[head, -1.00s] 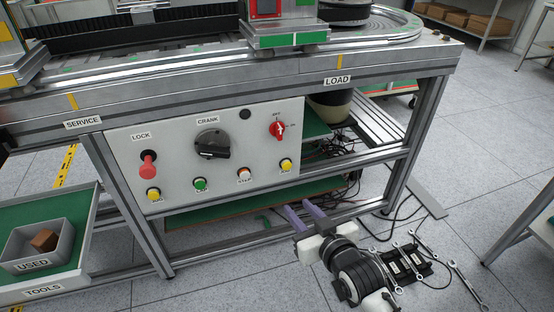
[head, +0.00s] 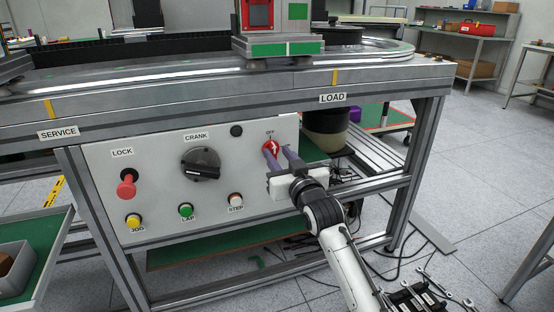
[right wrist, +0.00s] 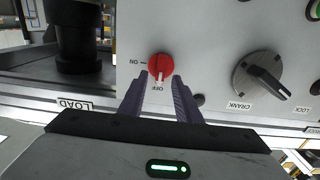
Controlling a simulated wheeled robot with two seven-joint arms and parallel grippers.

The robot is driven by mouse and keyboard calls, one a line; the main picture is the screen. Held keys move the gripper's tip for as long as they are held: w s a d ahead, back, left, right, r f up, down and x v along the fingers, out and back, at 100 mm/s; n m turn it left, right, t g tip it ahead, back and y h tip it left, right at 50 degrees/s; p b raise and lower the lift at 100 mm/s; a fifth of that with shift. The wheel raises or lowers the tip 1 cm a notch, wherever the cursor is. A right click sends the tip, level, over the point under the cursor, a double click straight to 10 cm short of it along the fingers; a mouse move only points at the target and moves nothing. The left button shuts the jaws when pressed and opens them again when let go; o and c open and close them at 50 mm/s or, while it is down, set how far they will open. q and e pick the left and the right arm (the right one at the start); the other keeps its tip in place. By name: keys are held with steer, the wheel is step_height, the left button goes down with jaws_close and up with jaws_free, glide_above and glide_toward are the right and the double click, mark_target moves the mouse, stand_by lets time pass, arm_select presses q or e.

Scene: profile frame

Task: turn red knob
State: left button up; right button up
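The red knob (head: 271,147) is on the upper right of the white control panel (head: 225,140). It also shows in the right wrist view (right wrist: 160,65), where its white mark points to OFF; the ON label is to its left there. My right gripper (head: 278,149) is in front of the knob, its two purple fingers apart. In the right wrist view the open fingertips (right wrist: 160,76) flank the knob's lower part, with gaps visible; whether they touch it I cannot tell. My left gripper is not in view.
The black crank (head: 201,164) is left of the knob, with the red lock plunger (head: 127,187) further left. Yellow, green and white buttons (head: 186,211) line the panel's lower edge. The steel LOAD beam (head: 300,95) runs above. Wrenches (head: 440,290) lie at lower right.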

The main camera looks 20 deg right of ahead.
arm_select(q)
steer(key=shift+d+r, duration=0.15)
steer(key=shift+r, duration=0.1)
arm_select(e)
steer(key=shift+w, duration=0.75)
jaws_close()
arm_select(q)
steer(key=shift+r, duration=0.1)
